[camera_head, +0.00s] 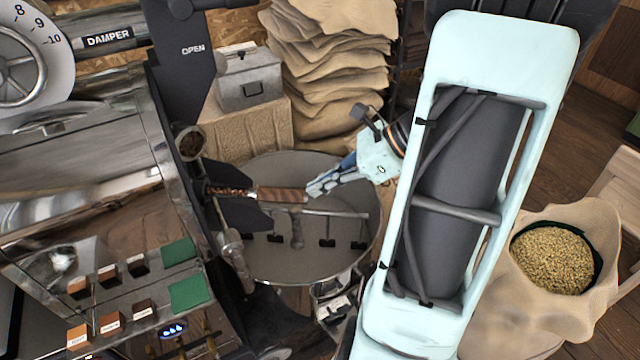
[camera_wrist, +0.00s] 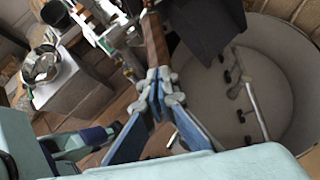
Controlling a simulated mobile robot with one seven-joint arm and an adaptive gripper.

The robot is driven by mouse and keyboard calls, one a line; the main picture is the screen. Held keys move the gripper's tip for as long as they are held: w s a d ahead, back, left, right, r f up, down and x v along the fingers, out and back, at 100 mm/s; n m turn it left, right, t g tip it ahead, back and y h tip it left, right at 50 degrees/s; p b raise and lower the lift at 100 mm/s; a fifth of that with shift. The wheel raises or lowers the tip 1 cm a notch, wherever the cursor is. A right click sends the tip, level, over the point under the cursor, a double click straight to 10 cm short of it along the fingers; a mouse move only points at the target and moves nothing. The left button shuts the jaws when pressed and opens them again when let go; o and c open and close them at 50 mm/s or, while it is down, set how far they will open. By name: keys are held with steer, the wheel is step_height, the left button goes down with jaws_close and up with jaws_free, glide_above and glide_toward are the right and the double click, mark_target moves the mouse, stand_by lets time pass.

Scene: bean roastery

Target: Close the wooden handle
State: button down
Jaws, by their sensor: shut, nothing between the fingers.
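The wooden handle (camera_head: 282,195) is a short brown grip at the outer end of a scoop-like rod. The rod (camera_head: 228,191) seems to hold dark beans and sticks out sideways from the roaster's front over the cooling pan. My gripper (camera_head: 314,188) is shut and empty, with its tips at the free right end of the handle. In the wrist view the handle (camera_wrist: 155,40) runs away from the closed fingertips (camera_wrist: 161,80). They look in line with its end, but I cannot tell whether they touch it.
The round cooling pan (camera_head: 275,265) with stirring arms lies below. The dark OPEN lever (camera_head: 190,50) and roaster body (camera_head: 90,170) are at left. Piled sacks (camera_head: 330,70) and a metal box (camera_head: 250,80) stand behind. A bean sack (camera_head: 550,260) is at right.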

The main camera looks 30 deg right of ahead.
mark_target(257, 188)
steer(key=w+a, duration=0.2)
steer(key=a, duration=0.1)
steer(key=w+a, duration=0.2)
steer(key=a, duration=0.1)
steer(key=w+a, duration=0.2)
steer(key=a, duration=0.1)
steer(key=shift+a, duration=0.2)
